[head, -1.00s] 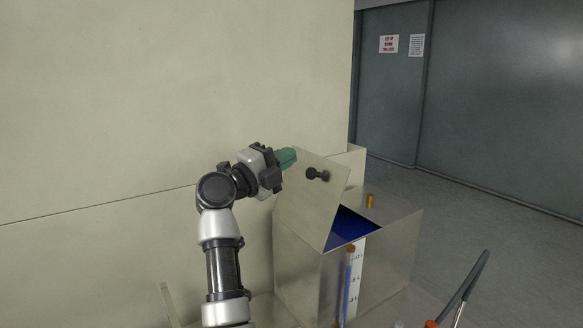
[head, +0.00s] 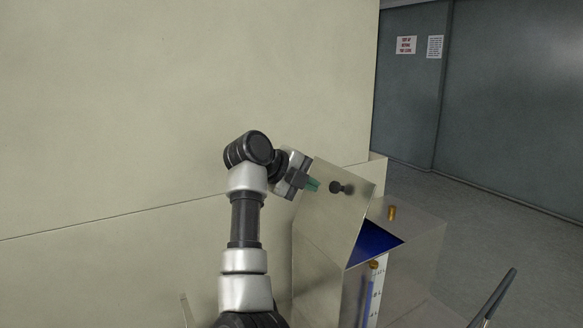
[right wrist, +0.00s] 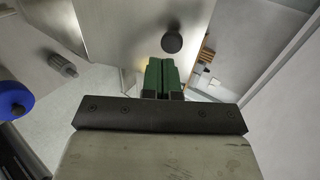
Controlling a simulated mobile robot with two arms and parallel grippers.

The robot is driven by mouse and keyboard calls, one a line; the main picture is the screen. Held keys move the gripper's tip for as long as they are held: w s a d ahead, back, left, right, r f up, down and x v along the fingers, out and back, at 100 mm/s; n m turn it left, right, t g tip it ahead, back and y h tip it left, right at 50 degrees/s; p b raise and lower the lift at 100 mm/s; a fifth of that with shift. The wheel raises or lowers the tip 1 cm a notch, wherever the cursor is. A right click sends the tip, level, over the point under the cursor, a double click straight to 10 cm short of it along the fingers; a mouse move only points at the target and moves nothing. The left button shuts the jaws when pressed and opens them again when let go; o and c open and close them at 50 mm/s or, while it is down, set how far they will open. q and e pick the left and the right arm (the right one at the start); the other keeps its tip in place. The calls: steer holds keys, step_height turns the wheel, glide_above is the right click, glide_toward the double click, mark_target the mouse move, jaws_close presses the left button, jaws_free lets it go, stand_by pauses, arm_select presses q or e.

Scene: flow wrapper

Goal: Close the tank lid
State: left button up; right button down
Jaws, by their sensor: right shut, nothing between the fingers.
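The tank (head: 415,255) is a metal box at the lower right of the head view, with blue liquid (head: 379,239) showing through its opening. Its lid (head: 345,215) stands raised and tilted up on the left side of the opening, with a dark round knob (head: 340,187) on its face. The right wrist view shows the green fingers (right wrist: 162,75) together, just below a dark knob (right wrist: 172,40). Whether they touch the lid is unclear. My left gripper is not in view.
A level gauge (head: 374,290) with a brass cap is on the tank's front. A large pale wall (head: 180,90) fills the left. A dark-handled tool (head: 497,295) is at the lower right.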

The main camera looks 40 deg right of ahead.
mark_target(334, 185)
steer(key=d, duration=0.1)
steer(key=d+p, duration=0.1)
steer(key=d+f, duration=0.1)
steer(key=shift+s+d, duration=0.25)
steer(key=shift+d, duration=0.1)
steer(key=shift+d+f, duration=0.25)
steer(key=shift+d, duration=0.05)
steer(key=shift+p, duration=0.3)
steer(key=shift+d+r+y+p, duration=0.15)
steer(key=shift+d+y+p, duration=0.2)
steer(key=shift+d, duration=0.35)
steer(key=d+y, duration=0.1)
steer(key=d, duration=0.1)
steer(key=d+f+y, duration=0.1)
steer(key=d+y, duration=0.1)
steer(key=s+d+f+y, duration=0.1)
steer(key=d+y, duration=0.1)
steer(key=d, duration=0.1)
steer(key=shift+d+f+t, duration=0.1)
steer(key=shift+f+t, duration=0.15)
steer(key=shift+t, duration=0.15)
steer(key=d+f+y+b, duration=0.2)
steer(key=d+f+b, duration=0.3)
steer(key=d+f, duration=0.2)
step_height(334, 185, down, 3)
steer(key=shift+s+d+r+b, duration=0.1)
steer(key=shift+s+d+b, duration=0.25)
steer(key=shift+s, duration=0.1)
